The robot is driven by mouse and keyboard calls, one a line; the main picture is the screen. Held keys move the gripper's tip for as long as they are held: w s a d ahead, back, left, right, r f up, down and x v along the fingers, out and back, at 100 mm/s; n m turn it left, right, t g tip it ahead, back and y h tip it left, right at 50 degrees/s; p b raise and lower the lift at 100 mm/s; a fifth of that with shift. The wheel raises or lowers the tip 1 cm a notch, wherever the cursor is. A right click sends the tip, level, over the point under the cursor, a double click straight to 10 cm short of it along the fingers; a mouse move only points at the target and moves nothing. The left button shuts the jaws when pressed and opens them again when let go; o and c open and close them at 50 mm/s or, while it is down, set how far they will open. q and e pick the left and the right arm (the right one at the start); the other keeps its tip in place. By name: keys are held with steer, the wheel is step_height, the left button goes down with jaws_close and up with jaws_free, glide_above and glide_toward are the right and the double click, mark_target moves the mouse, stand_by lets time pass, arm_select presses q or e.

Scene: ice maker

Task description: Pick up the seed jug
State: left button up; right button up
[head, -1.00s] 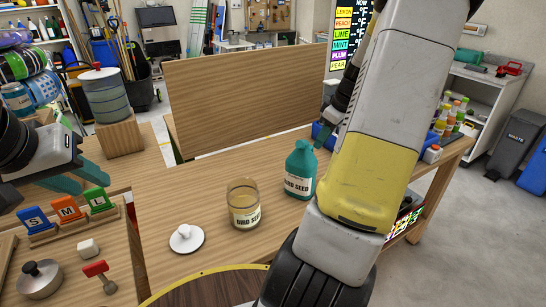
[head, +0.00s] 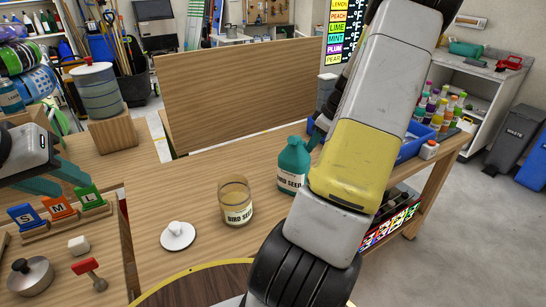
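A teal fingertip of my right gripper (head: 315,138) shows just right of the jug's upper part. The rest of that gripper is hidden behind my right forearm, so its opening and any contact with the jug cannot be told. My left gripper (head: 74,183) is at the far left, with its teal fingers apart and empty, away from the jug.
An open glass bird seed jar (head: 236,204) stands front-left of the jug, with a white knobbed lid (head: 178,236) beside it. A blue bin (head: 412,143) stands to the right. A wooden panel (head: 240,95) rises behind. Bare tabletop lies left of the jug.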

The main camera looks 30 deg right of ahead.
steer(key=x, duration=0.4)
steer(key=shift+w+a+f, duration=0.1)
steer(key=shift+w+f, duration=0.1)
jaws_close()
steer(key=shift+r, duration=0.1)
stand_by(1.1)
